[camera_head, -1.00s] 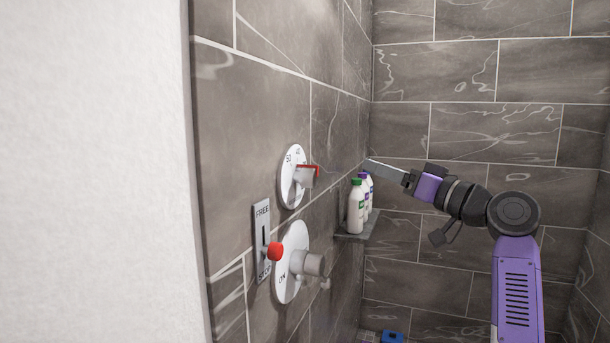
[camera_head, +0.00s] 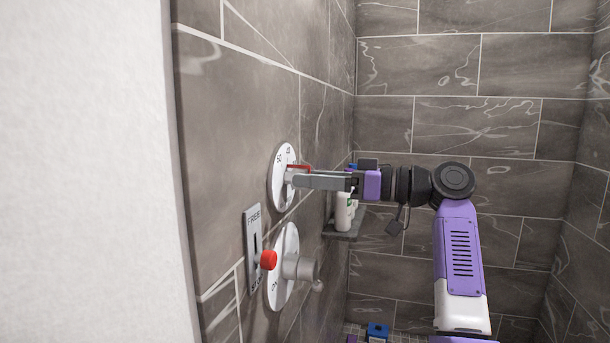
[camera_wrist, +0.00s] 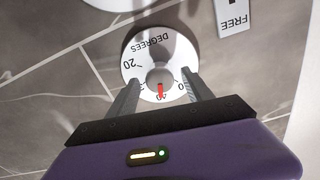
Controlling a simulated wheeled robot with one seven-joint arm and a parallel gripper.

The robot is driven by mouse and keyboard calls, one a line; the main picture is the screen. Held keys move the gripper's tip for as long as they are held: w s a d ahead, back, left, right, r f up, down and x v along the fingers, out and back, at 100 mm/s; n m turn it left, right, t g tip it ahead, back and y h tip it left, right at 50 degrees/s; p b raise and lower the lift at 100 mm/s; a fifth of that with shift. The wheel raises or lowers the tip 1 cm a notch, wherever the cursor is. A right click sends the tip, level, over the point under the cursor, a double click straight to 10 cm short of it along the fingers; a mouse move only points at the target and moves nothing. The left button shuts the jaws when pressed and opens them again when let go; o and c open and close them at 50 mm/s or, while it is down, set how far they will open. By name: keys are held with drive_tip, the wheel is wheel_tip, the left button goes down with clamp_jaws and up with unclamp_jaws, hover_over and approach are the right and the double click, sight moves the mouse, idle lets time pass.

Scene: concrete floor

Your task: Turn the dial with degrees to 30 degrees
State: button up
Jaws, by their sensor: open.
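The degrees dial (camera_head: 280,184) is a white round plate on the left tiled wall, above the ON dial. In the wrist view the degrees dial (camera_wrist: 158,50) shows upside down, with "DEGREES" and "20" legible and a red pointer (camera_wrist: 160,91) near what looks like 40. My gripper (camera_head: 290,179) is at the dial, with its fingers beside the knob. In the wrist view my gripper (camera_wrist: 160,83) is open, one finger on each side of the grey knob (camera_wrist: 159,76). I cannot tell whether the fingers touch the knob.
Below is the white ON dial (camera_head: 284,267) with a grey knob. Left of it is the FREE slider plate (camera_head: 252,232) with a red knob (camera_head: 268,260). Bottles (camera_head: 344,212) stand on a corner shelf (camera_head: 346,235) behind my gripper. The right side is clear.

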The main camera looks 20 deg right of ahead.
drive_tip(key=shift+x, duration=0.95)
drive_tip(key=shift+c, duration=0.5)
clamp_jaws()
